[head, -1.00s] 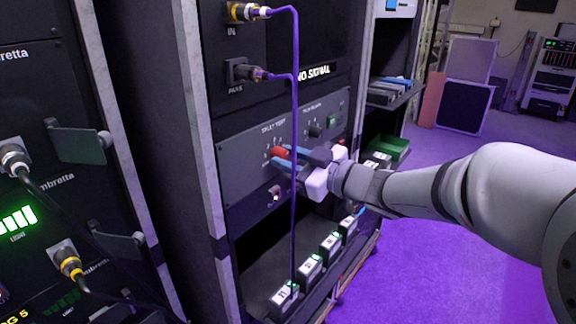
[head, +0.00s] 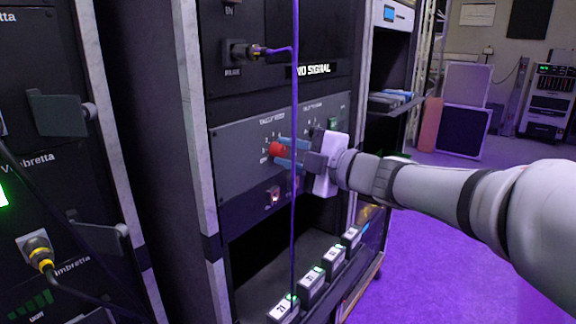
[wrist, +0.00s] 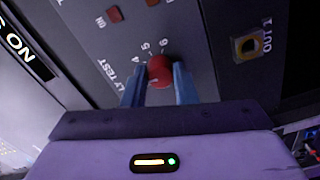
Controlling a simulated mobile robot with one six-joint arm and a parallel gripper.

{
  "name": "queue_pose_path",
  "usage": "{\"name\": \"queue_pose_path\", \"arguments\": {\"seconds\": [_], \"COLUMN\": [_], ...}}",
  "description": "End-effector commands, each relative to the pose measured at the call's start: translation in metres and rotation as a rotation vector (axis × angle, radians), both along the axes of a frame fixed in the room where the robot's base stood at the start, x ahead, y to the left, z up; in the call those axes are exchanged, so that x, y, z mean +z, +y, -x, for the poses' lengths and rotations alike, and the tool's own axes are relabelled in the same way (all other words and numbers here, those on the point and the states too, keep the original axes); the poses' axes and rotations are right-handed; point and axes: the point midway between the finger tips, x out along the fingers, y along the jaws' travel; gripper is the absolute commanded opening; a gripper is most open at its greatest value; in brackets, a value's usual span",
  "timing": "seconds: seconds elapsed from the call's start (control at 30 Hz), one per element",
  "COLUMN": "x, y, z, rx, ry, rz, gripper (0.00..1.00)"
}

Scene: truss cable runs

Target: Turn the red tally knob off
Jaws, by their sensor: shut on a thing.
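The red tally knob (head: 276,149) sits on the grey panel (head: 235,160) beside the "TALLY TEST" lettering. It also shows in the wrist view (wrist: 160,71), with numbers printed around it. My gripper (head: 280,152) reaches in from the right and is shut on the knob. Its blue fingers lie above and below the knob in the head view. In the wrist view my gripper (wrist: 159,76) has one finger on each side of the knob. The knob's pointer is too small to read.
A purple cable (head: 295,90) hangs down in front of the panel and crosses my fingers. A green knob (head: 333,122) is on the same panel, above my gripper. Several labelled blocks (head: 311,283) stand on the shelf beneath.

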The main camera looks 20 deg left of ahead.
Motion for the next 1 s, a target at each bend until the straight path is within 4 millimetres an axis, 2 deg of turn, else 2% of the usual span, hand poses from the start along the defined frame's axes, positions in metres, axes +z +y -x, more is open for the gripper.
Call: {"name": "queue_pose_path", "arguments": {"seconds": [0.03,1.0], "x": [-0.0049,-0.0044], "y": [-0.0011,-0.0012], "z": [-0.001,-0.0013], "rx": [-0.004,-0.004], "ry": [-0.042,-0.893], "rz": [0.018,0.372], "gripper": [0.03,0.03]}}
